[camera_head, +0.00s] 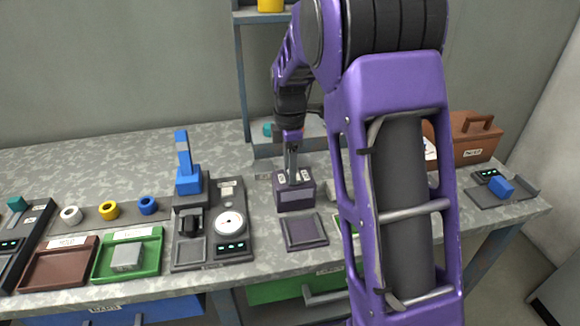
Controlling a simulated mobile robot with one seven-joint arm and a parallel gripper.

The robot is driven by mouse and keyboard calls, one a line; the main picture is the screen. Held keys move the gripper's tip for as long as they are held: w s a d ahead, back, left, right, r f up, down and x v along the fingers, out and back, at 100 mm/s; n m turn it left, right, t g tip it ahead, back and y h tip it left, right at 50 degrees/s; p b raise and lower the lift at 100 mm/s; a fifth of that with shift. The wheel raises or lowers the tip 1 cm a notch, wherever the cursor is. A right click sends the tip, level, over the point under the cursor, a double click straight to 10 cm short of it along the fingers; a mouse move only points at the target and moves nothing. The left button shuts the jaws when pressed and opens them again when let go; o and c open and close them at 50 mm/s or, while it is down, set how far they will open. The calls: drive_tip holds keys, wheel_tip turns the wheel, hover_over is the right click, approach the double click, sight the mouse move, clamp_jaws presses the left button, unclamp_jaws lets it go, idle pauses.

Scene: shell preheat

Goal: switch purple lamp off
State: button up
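A dark purple box-like unit (296,198) stands on the table near the picture's middle, with small pale markings on its top. A flat dark purple-grey pad (304,232) lies just in front of it. I cannot tell which part is the lamp or whether it is lit. My gripper (292,176) points down at the top of the purple unit, touching it or very close. Its fingertips are too small to show whether they are open or shut. My purple arm hides the table to the right.
A blue upright device (188,180) and a black unit with a white dial (229,226) stand left. Brown (60,264) and green (128,255) trays lie further left. A shelf post (242,85) rises behind.

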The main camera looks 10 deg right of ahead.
sight(299, 177)
clamp_jaws()
drive_tip(key=shift+d+y, duration=0.2)
drive_tip(key=shift+y, duration=0.4)
drive_tip(key=o, duration=0.7)
unclamp_jaws()
drive_tip(key=shift+r, duration=0.1)
drive_tip(key=r+p, duration=0.1)
drive_tip(key=r, duration=0.4)
drive_tip(key=d+r+p, duration=0.1)
drive_tip(key=r, duration=0.5)
drive_tip(key=d+r+p, duration=0.1)
drive_tip(key=r, duration=0.5)
drive_tip(key=shift+r+p, duration=0.1)
drive_tip(key=shift+p, duration=0.2)
